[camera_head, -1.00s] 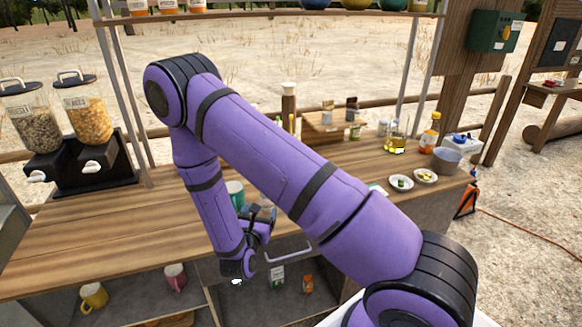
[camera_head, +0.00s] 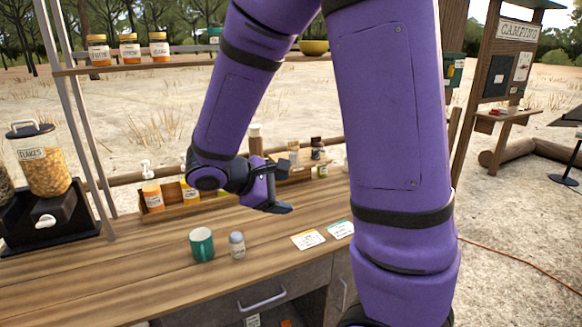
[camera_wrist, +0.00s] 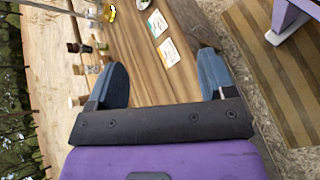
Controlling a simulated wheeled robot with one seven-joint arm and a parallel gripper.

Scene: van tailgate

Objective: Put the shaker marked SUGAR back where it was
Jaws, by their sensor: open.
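A small white shaker with a grey lid (camera_head: 237,246) stands upright on the wooden counter, just right of a green mug (camera_head: 202,245). Its label is too small to read, so I cannot tell whether it is the SUGAR one. More small shakers (camera_head: 294,153) stand at the back of the counter, partly behind my arm, their labels unreadable. My gripper (camera_head: 282,204) is above the counter, behind and to the right of the white shaker and apart from it. In the wrist view my gripper (camera_wrist: 160,82) is open, with only bare counter between its fingers.
Two printed cards (camera_head: 308,239) lie on the counter right of the shaker. A wooden box with orange-labelled jars (camera_head: 153,196) stands at the back left, near a cereal dispenser (camera_head: 45,180). A shelf (camera_head: 130,66) with jars hangs above. The front left of the counter (camera_head: 110,280) is clear.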

